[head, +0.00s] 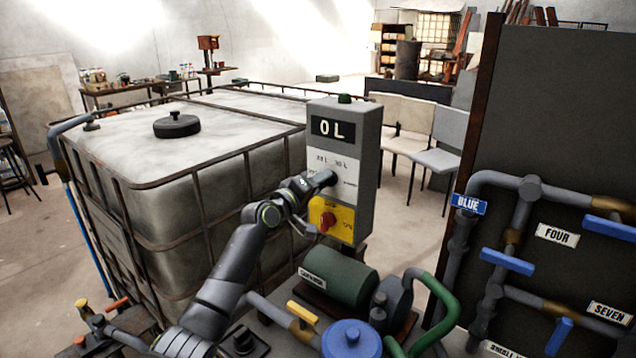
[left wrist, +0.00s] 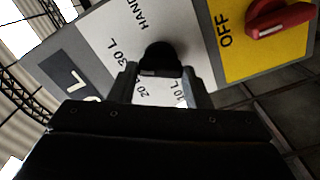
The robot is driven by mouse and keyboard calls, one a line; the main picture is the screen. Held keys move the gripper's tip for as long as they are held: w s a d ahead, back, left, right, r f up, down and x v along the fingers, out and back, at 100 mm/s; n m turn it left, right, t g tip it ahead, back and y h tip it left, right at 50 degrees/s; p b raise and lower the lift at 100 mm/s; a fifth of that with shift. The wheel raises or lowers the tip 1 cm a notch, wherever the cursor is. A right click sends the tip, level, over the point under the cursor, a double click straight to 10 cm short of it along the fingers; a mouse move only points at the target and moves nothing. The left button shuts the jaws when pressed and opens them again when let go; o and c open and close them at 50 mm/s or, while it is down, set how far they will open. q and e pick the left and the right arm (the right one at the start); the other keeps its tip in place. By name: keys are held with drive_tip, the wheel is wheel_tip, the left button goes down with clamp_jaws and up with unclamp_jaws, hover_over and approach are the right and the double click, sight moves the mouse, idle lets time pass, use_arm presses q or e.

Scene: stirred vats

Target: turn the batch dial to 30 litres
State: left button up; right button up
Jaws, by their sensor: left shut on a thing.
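The batch dial is a black round knob (left wrist: 160,56) on the white panel of a grey control box (head: 367,150). The white panel carries the marks 10 L, 20 L, 30 L and HAND. My left gripper (left wrist: 160,78) is shut on the knob, with one finger on each side of it. In the head view the left gripper (head: 318,182) reaches the box's face and largely hides the dial. I cannot tell which mark the knob points to. The display (head: 333,128) above reads 0 L. My right gripper is not in view.
Below the dial, a red switch (head: 328,222) sits on a yellow plate marked OFF. A caged white tank (head: 240,170) stands behind on the left. A green motor (head: 338,274) and blue cap (head: 351,338) lie below the box. Pipes with blue valve handles (head: 507,262) stand right.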

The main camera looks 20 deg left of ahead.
use_arm(q)
drive_tip(key=o, duration=1)
drive_tip(key=shift+s, duration=0.1)
drive_tip(key=b+v, duration=0.2)
drive_tip(key=v, duration=1.5)
drive_tip(key=shift+s, duration=0.1)
